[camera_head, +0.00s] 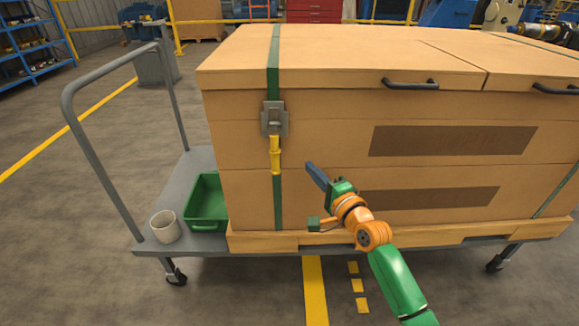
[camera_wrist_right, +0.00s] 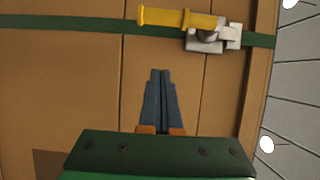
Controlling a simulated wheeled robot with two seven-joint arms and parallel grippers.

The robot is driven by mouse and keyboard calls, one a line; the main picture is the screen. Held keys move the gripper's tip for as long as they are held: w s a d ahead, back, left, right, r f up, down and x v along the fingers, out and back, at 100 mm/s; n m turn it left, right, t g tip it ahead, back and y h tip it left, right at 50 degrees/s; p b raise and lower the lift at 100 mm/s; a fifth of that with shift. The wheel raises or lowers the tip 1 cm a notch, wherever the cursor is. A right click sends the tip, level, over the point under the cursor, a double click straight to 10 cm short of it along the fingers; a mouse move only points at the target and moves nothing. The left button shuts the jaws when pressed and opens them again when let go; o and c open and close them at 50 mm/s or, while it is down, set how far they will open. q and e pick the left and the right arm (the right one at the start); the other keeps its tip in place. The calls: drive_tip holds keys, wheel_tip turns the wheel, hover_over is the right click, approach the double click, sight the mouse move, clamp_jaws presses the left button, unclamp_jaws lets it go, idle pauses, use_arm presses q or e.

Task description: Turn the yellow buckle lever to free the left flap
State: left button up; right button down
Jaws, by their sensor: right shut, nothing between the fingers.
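The yellow buckle lever (camera_head: 275,155) hangs straight down from a grey metal buckle (camera_head: 274,118) on the front of the wooden crate. The buckle sits on a green strap (camera_head: 278,203) that runs up over the left flap (camera_head: 345,52), which lies flat and closed. My right gripper (camera_head: 311,168) is shut and empty, to the right of the lever and apart from it. In the right wrist view its blue fingers (camera_wrist_right: 160,73) are together, below the yellow lever (camera_wrist_right: 180,18) in the picture. My left gripper is not in view.
The crate (camera_head: 320,130) stands on a pallet on a grey cart (camera_head: 175,200) with a tall handle rail (camera_head: 95,150) at left. A green bin (camera_head: 207,225) and a white cup (camera_head: 165,226) stand on the cart's left end. A black handle (camera_head: 410,84) sits on the flap's front edge.

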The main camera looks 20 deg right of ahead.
sight(275, 147)
drive_tip(key=w+a, duration=0.4)
drive_tip(key=shift+w+a+p, duration=0.2)
drive_tip(key=shift+a+p, duration=0.1)
drive_tip(key=shift+p, duration=0.05)
drive_tip(key=shift+w+a+f+m+b, duration=0.1)
drive_tip(key=shift+a+f+m+b, duration=0.15)
drive_tip(key=shift+b, duration=0.3)
drive_tip(key=shift+a+m, duration=0.1)
drive_tip(key=shift+m, duration=0.15)
